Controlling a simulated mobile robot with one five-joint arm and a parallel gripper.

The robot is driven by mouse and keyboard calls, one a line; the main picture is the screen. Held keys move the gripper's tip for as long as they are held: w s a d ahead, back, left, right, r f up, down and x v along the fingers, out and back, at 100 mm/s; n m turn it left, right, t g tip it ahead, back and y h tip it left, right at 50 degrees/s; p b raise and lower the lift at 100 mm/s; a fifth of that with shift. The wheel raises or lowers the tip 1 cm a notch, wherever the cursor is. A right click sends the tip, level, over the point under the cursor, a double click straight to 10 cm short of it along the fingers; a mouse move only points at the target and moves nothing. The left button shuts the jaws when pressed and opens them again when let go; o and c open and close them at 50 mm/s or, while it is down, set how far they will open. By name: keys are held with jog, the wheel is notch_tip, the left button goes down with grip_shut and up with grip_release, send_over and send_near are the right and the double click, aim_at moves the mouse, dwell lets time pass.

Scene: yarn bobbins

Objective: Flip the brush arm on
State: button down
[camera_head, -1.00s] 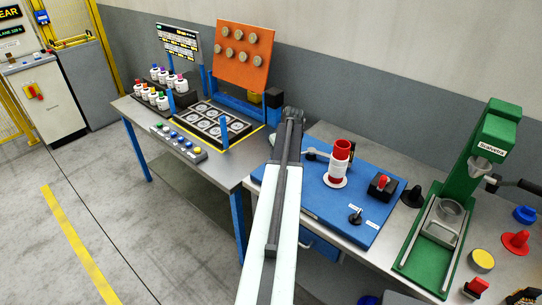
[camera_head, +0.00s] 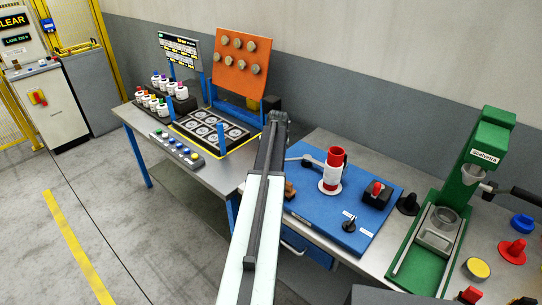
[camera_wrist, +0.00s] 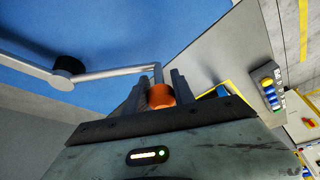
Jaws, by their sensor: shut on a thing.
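The brush arm (camera_head: 302,158) is a thin grey bent bar on the blue board (camera_head: 325,222), beside the red yarn bobbin (camera_head: 334,170). In the wrist view the brush arm (camera_wrist: 108,72) runs from a round joint at left to an orange knob (camera_wrist: 160,96) at its end. My gripper (camera_wrist: 160,90) is shut on that orange knob, with one finger on each side.
On the blue board stand a red-topped switch box (camera_head: 377,193) and a black knob (camera_head: 349,223) with white labels. A green press (camera_head: 478,180) stands at right. Bobbins and a black tray (camera_head: 213,130) stand at left.

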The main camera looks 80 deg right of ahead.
jog(key=shift+w, duration=0.15)
jog(key=c, duration=1.1)
grip_release()
jog(key=shift+d, duration=0.1)
jog(key=p+v, duration=0.7)
jog(key=shift+s+a+r, duration=0.2)
jog(key=shift+r, duration=0.15)
